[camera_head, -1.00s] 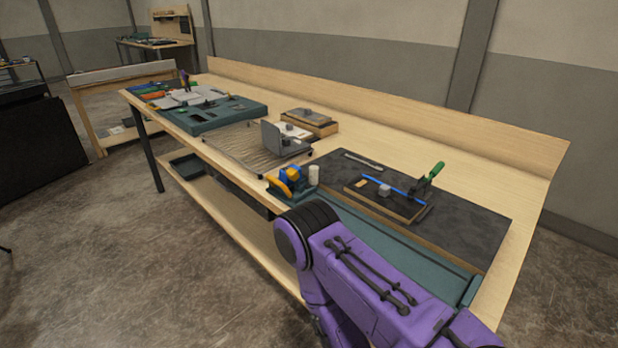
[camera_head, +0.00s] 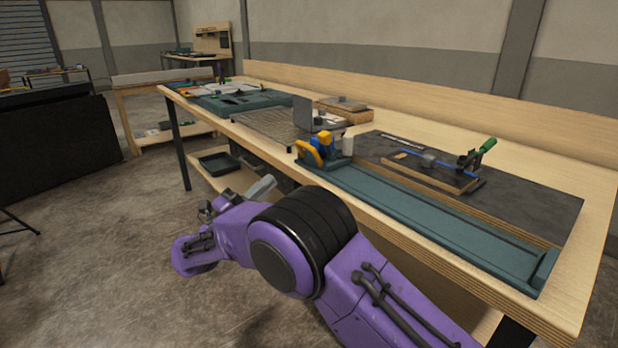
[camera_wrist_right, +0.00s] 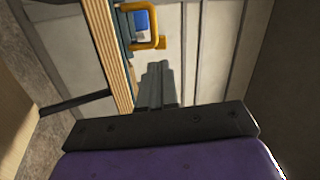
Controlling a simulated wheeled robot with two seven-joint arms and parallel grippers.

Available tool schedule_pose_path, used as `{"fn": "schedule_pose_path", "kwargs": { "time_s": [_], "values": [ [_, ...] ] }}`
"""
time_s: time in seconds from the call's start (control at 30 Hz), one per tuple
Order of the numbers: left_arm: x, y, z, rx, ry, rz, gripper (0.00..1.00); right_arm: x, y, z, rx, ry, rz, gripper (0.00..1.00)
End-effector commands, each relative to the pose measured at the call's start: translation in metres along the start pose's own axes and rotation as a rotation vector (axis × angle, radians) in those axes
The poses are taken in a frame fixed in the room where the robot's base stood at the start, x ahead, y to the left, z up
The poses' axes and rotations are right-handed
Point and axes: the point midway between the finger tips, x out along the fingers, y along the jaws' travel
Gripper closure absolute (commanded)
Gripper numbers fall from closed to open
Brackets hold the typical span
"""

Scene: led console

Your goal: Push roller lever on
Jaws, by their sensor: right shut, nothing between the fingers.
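A yellow curved lever (camera_head: 311,152) with a blue block (camera_head: 322,144) sits at the left end of a long teal base, near the table's front edge. The lever appears as a yellow loop (camera_wrist_right: 160,40) at the top of the right wrist view, with the blue part (camera_wrist_right: 142,20) behind it. My right gripper (camera_head: 266,184) is below and left of the lever in the head view, in front of the table edge. Its fingers (camera_wrist_right: 158,68) are shut and empty, pointing toward the loop, apparently apart from it. My left gripper is not in view.
The teal base (camera_head: 440,230) runs along the front edge. A dark mat (camera_head: 525,200) holds a wooden board (camera_head: 425,176) with a green-handled clamp (camera_head: 478,155). A wire-grid panel (camera_head: 275,125) and grey bracket (camera_head: 302,112) stand behind left. Open floor lies left of the table.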

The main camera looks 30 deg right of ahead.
Motion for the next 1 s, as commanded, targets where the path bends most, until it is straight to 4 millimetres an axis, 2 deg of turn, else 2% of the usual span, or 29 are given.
{"fn": "schedule_pose_path", "kwargs": {
  "time_s": [0.03,0.13,0.47,0.57,1.0],
  "values": [
    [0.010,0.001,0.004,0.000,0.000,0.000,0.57,-0.004,-0.006,-0.004,0.058,0.048,0.031,1.00],
    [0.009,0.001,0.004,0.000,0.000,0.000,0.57,-0.004,-0.016,-0.009,0.103,0.093,0.067,1.00],
    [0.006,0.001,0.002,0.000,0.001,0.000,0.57,0.001,-0.018,-0.009,0.104,0.093,0.067,1.00],
    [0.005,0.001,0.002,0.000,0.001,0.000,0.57,0.013,-0.018,-0.011,0.104,0.094,0.067,1.00],
    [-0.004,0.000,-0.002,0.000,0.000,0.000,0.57,0.105,-0.011,-0.019,0.103,0.093,0.068,1.00]
  ]
}}
